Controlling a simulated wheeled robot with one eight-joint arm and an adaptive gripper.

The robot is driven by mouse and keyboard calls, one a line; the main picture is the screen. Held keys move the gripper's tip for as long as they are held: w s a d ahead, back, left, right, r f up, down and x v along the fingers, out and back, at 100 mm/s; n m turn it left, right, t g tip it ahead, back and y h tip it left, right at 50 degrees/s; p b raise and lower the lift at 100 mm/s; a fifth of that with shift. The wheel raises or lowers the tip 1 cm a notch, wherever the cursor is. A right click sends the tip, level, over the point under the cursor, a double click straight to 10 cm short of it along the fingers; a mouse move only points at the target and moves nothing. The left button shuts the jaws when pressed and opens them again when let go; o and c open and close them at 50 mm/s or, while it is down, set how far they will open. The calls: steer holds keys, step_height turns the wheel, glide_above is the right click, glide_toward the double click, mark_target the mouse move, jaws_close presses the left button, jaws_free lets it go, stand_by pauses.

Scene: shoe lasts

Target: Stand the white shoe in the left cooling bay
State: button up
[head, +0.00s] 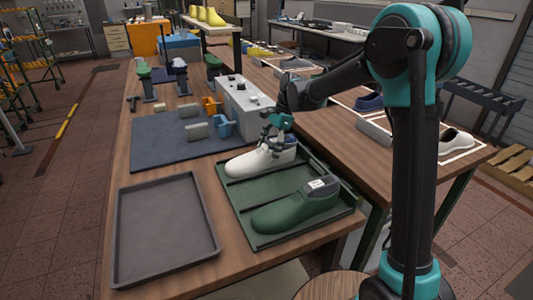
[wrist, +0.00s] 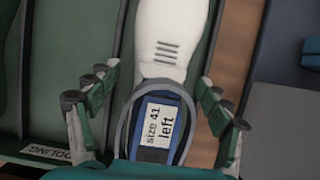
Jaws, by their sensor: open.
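The white shoe (head: 262,158) rests sole down in the far bay of the green cooling tray (head: 226,206), its toe to the left in the head view. In the wrist view the white shoe (wrist: 170,45) has a blue lining and a label (wrist: 158,125) reading "size 41 left". My gripper (head: 277,128) is over its heel end. In the wrist view my open gripper (wrist: 158,78) has its fingers on either side of the shoe, with gaps visible. A green shoe (head: 295,210) lies in the near bay. A divider (wrist: 112,35) runs between the bays.
An empty dark grey tray (head: 165,230) lies left of the green tray. Behind are a blue-grey mat (head: 165,150) with small blocks and a light grey box (head: 245,105). Another white shoe (head: 455,140) is on the right table. Part of a "COOLING" label (wrist: 55,152) shows.

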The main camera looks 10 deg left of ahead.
steer(key=v, duration=1)
steer(key=shift+w+r, duration=0.1)
steer(key=shift+r, duration=0.2)
steer(key=shift+d, duration=0.1)
